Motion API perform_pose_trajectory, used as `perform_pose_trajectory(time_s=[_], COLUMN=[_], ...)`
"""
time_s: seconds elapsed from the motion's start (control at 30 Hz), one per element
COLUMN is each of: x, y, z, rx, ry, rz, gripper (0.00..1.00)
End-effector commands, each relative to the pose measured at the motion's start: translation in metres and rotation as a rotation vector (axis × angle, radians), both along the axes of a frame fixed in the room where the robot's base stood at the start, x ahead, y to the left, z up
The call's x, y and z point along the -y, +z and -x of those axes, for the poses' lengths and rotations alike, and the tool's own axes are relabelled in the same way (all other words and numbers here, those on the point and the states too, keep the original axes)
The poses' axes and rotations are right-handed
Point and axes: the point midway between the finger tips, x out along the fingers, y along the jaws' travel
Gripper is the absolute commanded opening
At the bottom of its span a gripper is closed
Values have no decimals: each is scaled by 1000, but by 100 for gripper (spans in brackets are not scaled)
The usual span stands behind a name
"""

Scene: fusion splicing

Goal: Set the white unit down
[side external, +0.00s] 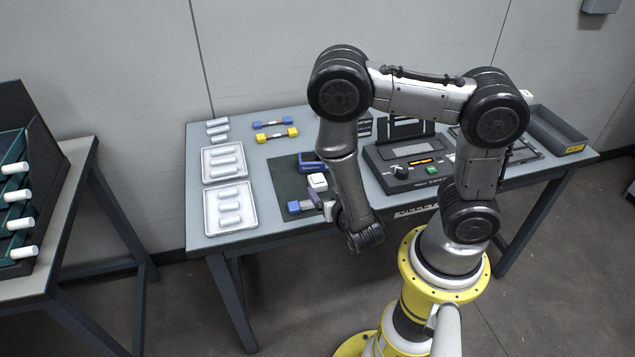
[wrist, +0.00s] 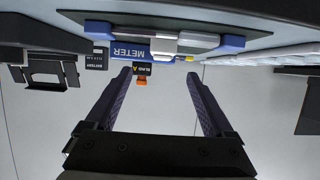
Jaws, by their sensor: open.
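The white unit (side external: 318,181) is a small white block on the dark green mat (side external: 288,179), just in front of a blue meter (side external: 309,161). My gripper (side external: 317,199) is low at the front of the mat, close to the white unit, beside a blue-ended piece (side external: 300,207). In the wrist view my gripper (wrist: 158,73) has its two fingers wide apart, with nothing held between them. A white block (wrist: 199,39), apparently the unit, shows beyond the fingertips near the blue METER body (wrist: 131,51). Whether a finger touches it cannot be told.
White trays (side external: 209,221) with pale cylinders lie to the left. Blue and yellow dumbbell-shaped pieces (side external: 274,135) lie behind. The dark splicer (side external: 410,162) stands right of the mat. A grey bin (side external: 556,132) sits at the far right. A rack (side external: 18,200) stands on a separate left table.

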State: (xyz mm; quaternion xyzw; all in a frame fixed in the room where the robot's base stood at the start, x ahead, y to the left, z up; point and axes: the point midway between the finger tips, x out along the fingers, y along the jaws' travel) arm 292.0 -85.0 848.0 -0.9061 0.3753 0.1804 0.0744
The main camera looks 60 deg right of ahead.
Motion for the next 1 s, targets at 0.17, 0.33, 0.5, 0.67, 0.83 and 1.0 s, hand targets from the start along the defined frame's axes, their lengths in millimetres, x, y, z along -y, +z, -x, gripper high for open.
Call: perform_pose_trajectory(time_s=[0.17,0.33,0.5,0.67,0.83,1.0], x=[15,25,28,38,51,57], y=[-8,-14,-17,-26,-37,-40], z=[-13,-23,-27,-39,-55,-62], rx=[0,0,0,0,0,1], ry=[-7,-4,-2,-4,-4,0], rz=[0,0,0,0,0,-1], gripper=[88,88,88,88,88,88])
